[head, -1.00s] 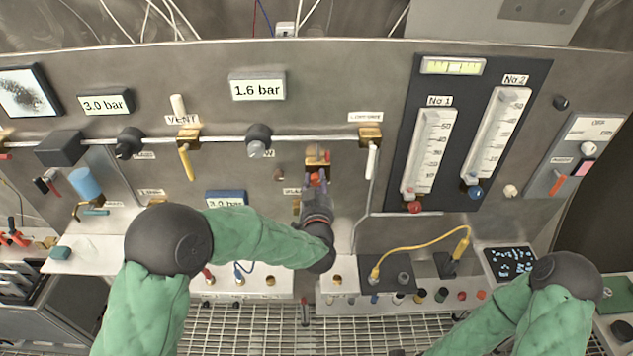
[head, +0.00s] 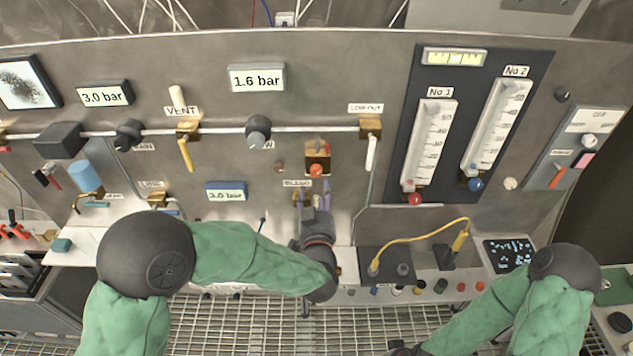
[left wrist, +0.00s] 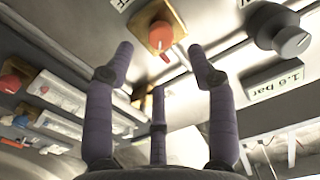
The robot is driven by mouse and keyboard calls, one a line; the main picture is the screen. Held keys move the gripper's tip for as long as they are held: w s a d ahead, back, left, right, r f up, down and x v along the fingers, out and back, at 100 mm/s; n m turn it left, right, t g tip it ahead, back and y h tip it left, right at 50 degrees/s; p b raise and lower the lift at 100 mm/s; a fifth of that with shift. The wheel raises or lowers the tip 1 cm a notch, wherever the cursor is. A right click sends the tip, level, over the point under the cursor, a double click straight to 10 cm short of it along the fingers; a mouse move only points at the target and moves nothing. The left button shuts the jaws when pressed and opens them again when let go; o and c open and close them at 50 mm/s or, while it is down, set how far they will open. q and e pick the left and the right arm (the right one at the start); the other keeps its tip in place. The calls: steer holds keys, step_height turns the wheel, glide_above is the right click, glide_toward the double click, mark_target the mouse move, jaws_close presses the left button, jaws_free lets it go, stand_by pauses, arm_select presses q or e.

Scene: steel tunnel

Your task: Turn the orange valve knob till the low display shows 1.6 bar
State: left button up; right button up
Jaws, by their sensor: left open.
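The orange valve knob (head: 317,171) sits on a brass block on the steel panel, below the right end of the pipe. It also shows in the left wrist view (left wrist: 160,38), beyond the fingertips. A display above the pipe (head: 257,78) reads 1.6 bar; its edge also shows in the left wrist view (left wrist: 276,82). My left gripper (head: 314,198) is just below the knob, apart from it, with its fingers spread and nothing between them. My right arm shows at the lower right; its gripper is out of the picture.
A dark knob (head: 258,132) and brass levers sit along the pipe. Flow tubes stand at the right. A yellow cable (head: 425,236) arches over the ledge below.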

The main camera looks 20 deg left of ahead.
arm_select(q)
steer(key=v, duration=0.4)
steer(key=shift+f, duration=0.15)
stand_by(0.4)
step_height(320, 180, down, 31)
steer(key=s+d+g+h+b, duration=0.2)
steer(key=g+h+b, duration=0.4)
steer(key=g+b, duration=0.15)
steer(key=s+d+f+g+h+b, duration=0.1)
steer(key=s+f+g, duration=0.3)
steer(key=s+f, duration=0.5)
steer(key=s+d+f+n+g+h+b, duration=0.1)
steer(key=s+f+g+b, duration=0.3)
steer(key=s+f, duration=0.5)
step_height(320, 180, down, 3)
steer(key=shift+s+d+r+g+h, duration=0.2)
steer(key=shift+s+g+h, duration=0.25)
steer(key=shift+g, duration=0.3)
steer(key=shift+w, duration=0.1)
